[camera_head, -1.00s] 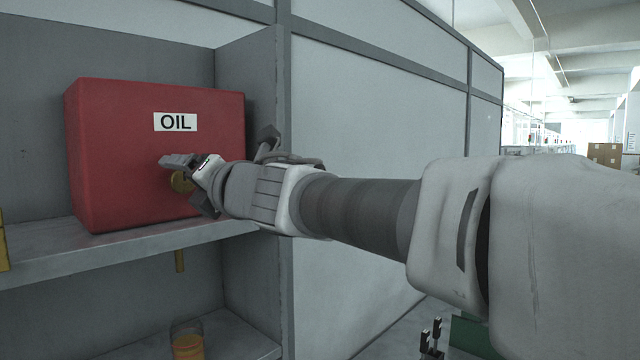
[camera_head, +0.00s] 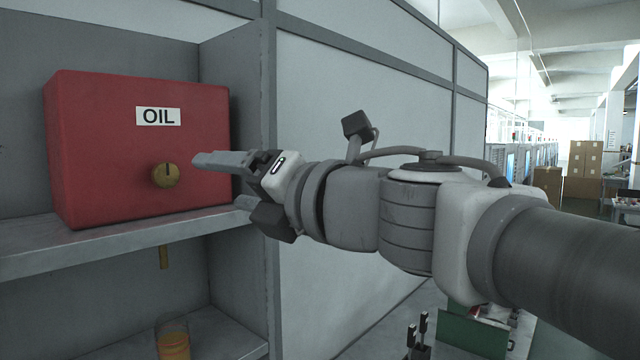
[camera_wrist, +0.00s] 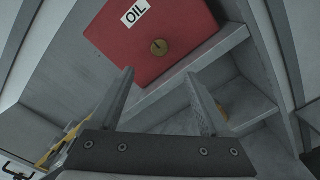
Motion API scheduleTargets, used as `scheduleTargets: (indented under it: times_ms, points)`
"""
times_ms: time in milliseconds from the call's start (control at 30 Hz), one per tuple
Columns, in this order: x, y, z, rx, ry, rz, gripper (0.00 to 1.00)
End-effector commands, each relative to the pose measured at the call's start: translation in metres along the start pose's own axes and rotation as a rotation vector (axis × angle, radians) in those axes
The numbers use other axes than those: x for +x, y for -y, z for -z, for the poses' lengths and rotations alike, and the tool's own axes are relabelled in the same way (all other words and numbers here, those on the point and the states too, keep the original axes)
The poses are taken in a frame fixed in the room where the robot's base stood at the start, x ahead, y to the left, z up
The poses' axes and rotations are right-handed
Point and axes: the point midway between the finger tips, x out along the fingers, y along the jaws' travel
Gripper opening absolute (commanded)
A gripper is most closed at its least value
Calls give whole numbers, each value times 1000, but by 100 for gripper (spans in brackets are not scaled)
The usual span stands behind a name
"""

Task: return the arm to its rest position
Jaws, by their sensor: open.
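My gripper (camera_head: 222,160) is open and empty in front of the shelf, to the right of the brass knob (camera_head: 166,175) on the red oil box (camera_head: 100,150). In the head view a gap shows between the fingertips and the knob. In the wrist view my gripper (camera_wrist: 163,88) shows two spread fingers with nothing between them. The oil box (camera_wrist: 165,35) and its knob (camera_wrist: 158,47) lie beyond the fingertips there. My arm reaches in from the right side of the head view.
The oil box stands on the upper grey shelf (camera_head: 90,245). A glass with orange liquid (camera_head: 173,342) stands on the lower shelf below a brass spout (camera_head: 163,257). A panelled wall (camera_head: 340,80) runs behind my arm. A green object (camera_head: 470,333) and black upright parts lie below it.

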Motion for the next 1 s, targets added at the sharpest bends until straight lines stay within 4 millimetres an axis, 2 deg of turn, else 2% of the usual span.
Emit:
scheduleTargets:
  times_ms: [433, 567, 667, 800, 900, 1000]
  points:
    - [-6, 1, -1, 5, 4, 2, 81]
    - [-11, 14, -12, 93, 76, 34, 81]
    - [-26, 41, -32, 261, 209, 92, 81]
    - [-64, 102, -55, 601, 465, 206, 81]
    - [-99, 150, -55, 858, 647, 285, 81]
    - [-137, 197, -40, 1117, 824, 367, 81]
